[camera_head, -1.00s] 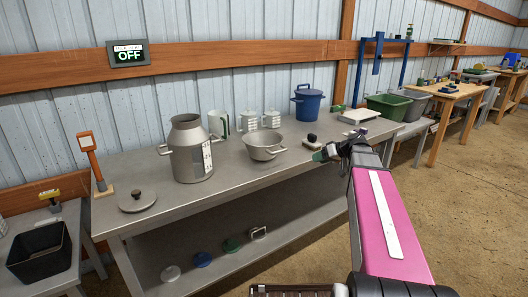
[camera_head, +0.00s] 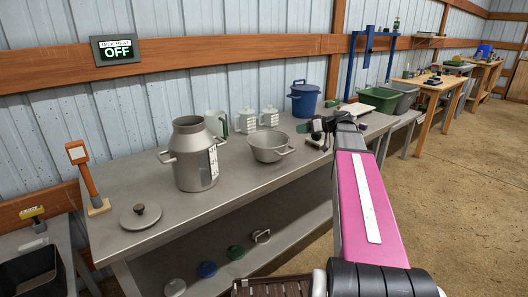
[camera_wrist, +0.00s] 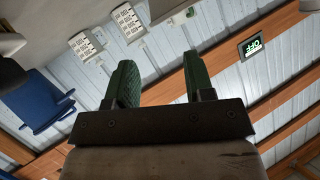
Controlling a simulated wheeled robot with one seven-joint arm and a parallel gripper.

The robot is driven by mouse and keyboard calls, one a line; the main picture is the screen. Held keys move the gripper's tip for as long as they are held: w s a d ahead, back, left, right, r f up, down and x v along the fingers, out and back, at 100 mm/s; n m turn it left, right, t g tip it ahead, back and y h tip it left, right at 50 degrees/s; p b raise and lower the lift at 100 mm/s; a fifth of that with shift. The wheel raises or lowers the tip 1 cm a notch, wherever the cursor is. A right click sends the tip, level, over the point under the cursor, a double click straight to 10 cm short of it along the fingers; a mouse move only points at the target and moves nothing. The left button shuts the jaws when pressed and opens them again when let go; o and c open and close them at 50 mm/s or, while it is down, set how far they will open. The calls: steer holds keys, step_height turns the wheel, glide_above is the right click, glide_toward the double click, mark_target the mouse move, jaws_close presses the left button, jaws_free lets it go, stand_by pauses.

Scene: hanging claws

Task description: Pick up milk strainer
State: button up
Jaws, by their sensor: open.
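The milk strainer is most likely the grey metal bowl with side handles (camera_head: 268,149), upright on the metal table. In the head view it stands right of the large milk can (camera_head: 194,160). My gripper (camera_head: 302,128) is above the table, to the right of the bowl in the picture and apart from it. The wrist view shows its two green fingers (camera_wrist: 155,86) spread apart with nothing between them. A pale grey shape cut off at the top of the wrist view cannot be identified.
A round lid (camera_head: 140,215) lies at the table's left front. White jugs (camera_head: 269,116) and a blue bucket (camera_head: 305,100) stand behind the bowl. Several small items lie on the lower shelf (camera_head: 236,253). The tabletop in front of the bowl is clear.

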mark_target(283, 134)
steer(key=x, duration=1)
steer(key=shift+w+a, duration=0.1)
steer(key=shift+w, duration=0.05)
steer(key=shift+r, duration=0.1)
jaws_close()
stand_by(1.1)
